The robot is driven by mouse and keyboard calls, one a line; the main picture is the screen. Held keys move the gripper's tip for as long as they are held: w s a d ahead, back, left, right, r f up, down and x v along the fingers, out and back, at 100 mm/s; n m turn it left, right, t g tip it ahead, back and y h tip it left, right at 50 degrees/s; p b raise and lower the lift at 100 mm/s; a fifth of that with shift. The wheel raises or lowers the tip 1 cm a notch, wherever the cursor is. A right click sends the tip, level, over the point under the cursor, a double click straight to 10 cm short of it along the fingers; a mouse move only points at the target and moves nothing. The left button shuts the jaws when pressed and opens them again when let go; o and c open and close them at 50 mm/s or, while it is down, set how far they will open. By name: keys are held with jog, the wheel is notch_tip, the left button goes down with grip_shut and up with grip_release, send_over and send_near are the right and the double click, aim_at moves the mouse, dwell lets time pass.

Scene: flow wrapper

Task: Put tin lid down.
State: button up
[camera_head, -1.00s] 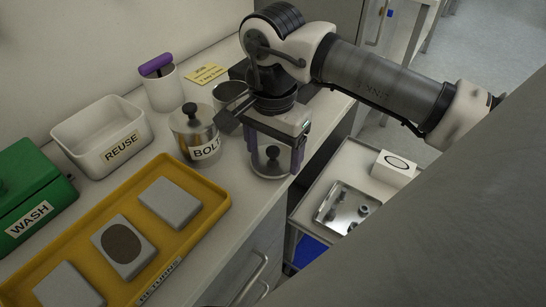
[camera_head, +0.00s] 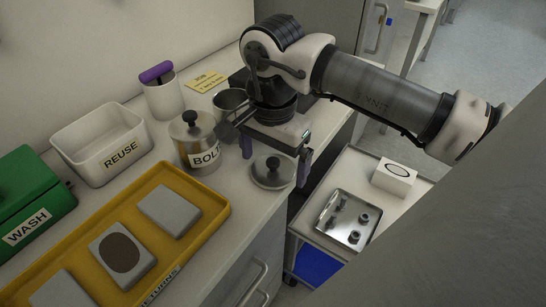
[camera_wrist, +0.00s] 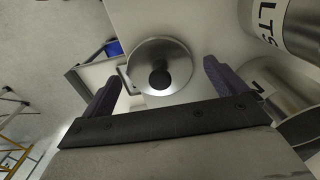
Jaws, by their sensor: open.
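The tin lid (camera_head: 270,174) is a round metal disc with a black knob. It lies knob up on the counter, near its front edge. In the wrist view the lid (camera_wrist: 176,56) lies ahead of my fingers, its knob roughly midway between their lines. My gripper (camera_head: 275,160) is open and empty just above and behind the lid. In the wrist view my gripper (camera_wrist: 160,88) shows two purple-grey fingers spread wide, apart from the knob. The tin labelled BOLTS (camera_head: 196,150) stands left of the lid, with its own knobbed lid on.
An open metal tin (camera_head: 229,100) stands behind the BOLTS tin. A white REUSE bin (camera_head: 83,158), a yellow returns tray (camera_head: 211,222) and a green WASH box (camera_head: 25,185) fill the left. A trolley (camera_head: 357,166) with a metal tray (camera_head: 330,222) stands right, below the counter.

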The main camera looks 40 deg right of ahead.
aim_at(273, 161)
notch_tip(273, 161, up, 12)
jog(key=shift+p, duration=0.45)
dwell(0.4)
